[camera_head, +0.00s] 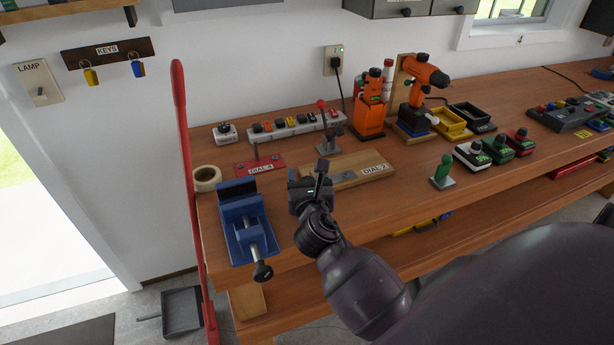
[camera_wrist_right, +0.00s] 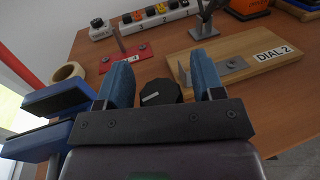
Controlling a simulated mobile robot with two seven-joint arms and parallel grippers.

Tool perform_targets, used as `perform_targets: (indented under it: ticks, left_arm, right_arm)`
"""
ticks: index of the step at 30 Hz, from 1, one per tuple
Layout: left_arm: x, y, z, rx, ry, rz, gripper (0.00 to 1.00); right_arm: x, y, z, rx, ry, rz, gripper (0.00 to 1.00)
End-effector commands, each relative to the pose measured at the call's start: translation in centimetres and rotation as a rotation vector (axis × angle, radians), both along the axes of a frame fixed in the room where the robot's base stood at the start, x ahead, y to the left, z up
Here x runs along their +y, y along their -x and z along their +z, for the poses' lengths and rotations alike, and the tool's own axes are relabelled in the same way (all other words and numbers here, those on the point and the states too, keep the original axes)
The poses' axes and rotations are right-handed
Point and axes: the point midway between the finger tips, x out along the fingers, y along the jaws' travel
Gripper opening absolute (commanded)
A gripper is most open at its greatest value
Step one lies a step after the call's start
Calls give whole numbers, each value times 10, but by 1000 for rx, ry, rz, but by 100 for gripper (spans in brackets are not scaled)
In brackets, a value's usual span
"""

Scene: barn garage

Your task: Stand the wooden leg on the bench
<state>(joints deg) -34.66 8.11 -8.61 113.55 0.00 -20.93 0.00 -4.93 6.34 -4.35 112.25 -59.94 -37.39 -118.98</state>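My right gripper (camera_head: 308,176) is low over the bench (camera_head: 410,190), between the blue vise and the DIAL 2 board. In the right wrist view its two blue fingers (camera_wrist_right: 162,75) are spread apart. A black knob with a pale mark (camera_wrist_right: 160,92) shows between them; I cannot tell whether they touch it. I see no loose wooden leg that I can identify. A short wooden piece (camera_head: 248,300) shows below the bench top at the front left; I cannot tell whether it is part of the bench. My left gripper is not in view.
The blue vise (camera_head: 243,222), a tape roll (camera_head: 206,178) and the red DIAL 4 plate (camera_head: 259,167) are left of my gripper. The DIAL 2 board (camera_head: 352,170) is right. A power strip (camera_head: 295,126) and orange tools (camera_head: 370,105) stand behind. The front middle bench top is clear.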

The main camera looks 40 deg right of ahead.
Motion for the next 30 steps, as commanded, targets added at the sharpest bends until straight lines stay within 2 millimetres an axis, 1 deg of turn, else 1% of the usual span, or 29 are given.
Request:
perform_targets:
  ticks: [6, 8, 11, 21, 24, 30]
  left_arm:
    - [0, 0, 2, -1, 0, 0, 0]
    - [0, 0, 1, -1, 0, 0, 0]
    - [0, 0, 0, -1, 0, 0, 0]
    - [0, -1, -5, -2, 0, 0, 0]
    - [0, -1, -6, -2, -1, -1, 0]
    - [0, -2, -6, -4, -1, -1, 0]
  right_arm:
    - [0, 0, 4, -1, 0, 0, 62]
    - [2, 4, 3, 0, 0, 0, 62]
    - [8, 16, 2, 2, -1, 0, 62]
    - [39, 73, 1, 2, -2, 0, 62]
    - [47, 87, 2, 3, -1, 0, 62]
    - [55, 102, 3, 1, 0, 0, 62]
